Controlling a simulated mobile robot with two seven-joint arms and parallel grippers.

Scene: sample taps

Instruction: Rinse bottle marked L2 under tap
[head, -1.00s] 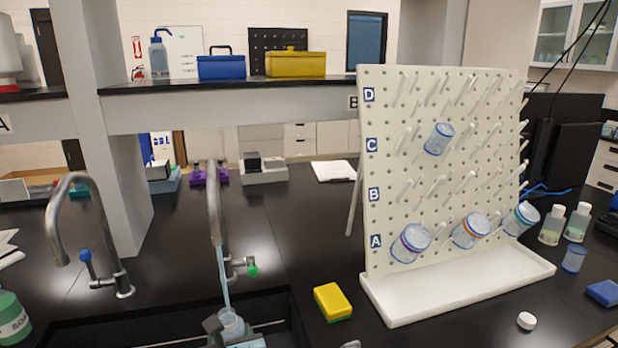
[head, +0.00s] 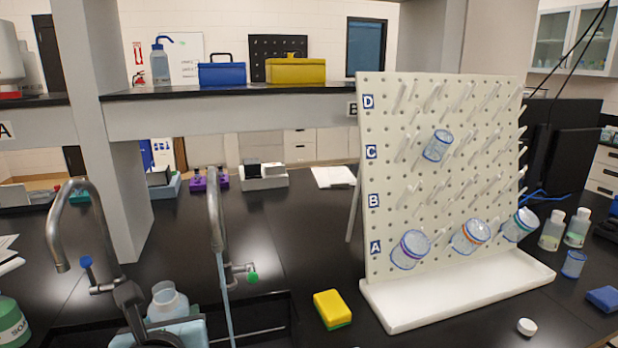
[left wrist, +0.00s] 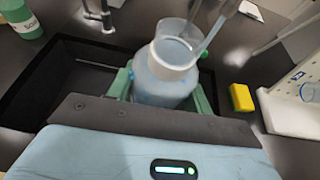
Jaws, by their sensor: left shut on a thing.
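My left gripper (left wrist: 165,88) is shut on a translucent bluish bottle (left wrist: 168,72), holding it upright with its open mouth up, over the sink. In the head view the bottle (head: 167,302) is left of the running water, apart from it; no L2 mark is readable. The right-hand tap (head: 214,205), with a green knob (head: 253,277), is running, and its water stream (head: 226,300) falls into the sink. The left tap (head: 72,200), with a blue knob (head: 86,262), shows no water. My right gripper is not in view.
A white pegboard rack (head: 372,262) with several bottles on pegs stands at right. A yellow sponge (head: 331,307) lies between sink and rack. A green soap bottle (head: 12,322) stands at far left. A grey post (head: 122,200) rises behind the taps.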

